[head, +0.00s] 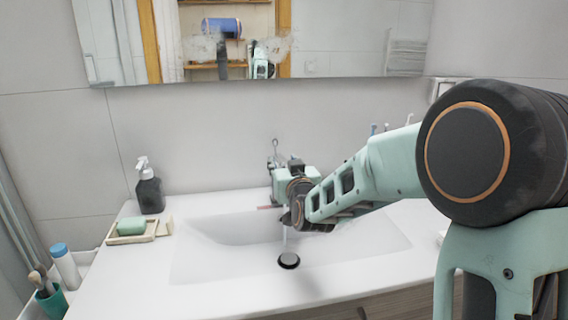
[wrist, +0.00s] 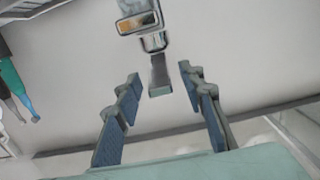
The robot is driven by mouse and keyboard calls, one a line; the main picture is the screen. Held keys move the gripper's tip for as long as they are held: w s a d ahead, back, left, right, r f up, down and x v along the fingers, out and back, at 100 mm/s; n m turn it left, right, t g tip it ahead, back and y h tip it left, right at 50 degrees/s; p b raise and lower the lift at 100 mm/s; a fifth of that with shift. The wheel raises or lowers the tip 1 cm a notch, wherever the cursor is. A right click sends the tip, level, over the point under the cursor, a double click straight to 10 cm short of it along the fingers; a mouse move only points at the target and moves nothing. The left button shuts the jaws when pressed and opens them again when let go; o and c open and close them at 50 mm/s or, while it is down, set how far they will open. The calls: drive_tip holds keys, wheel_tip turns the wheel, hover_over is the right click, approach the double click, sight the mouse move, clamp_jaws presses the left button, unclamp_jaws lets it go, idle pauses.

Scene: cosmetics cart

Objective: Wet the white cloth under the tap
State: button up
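The tap (head: 274,160) stands at the back of the white sink (head: 200,262), largely hidden behind my arm in the head view. A thin pale stream, seemingly water, falls below it toward the dark drain (head: 289,260). In the wrist view, my gripper (wrist: 159,73) is open, with its blue-padded fingers apart and nothing held between them. The tap's metal parts (wrist: 157,72) show beyond and between the fingertips; I cannot tell whether they touch. I cannot make out the white cloth in either view.
A black soap bottle (head: 150,192) and a soap dish (head: 112,236) with green soap (head: 131,226) stand left of the basin. A white bottle with a blue cap (head: 65,265) and a green cup of brushes (head: 50,300) are lower left. A mirror (head: 345,38) hangs behind.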

drive_tip(key=f+v, duration=0.1)
drive_tip(key=v, duration=1.1)
drive_tip(key=shift+r, duration=0.45)
drive_tip(key=shift+d, duration=0.1)
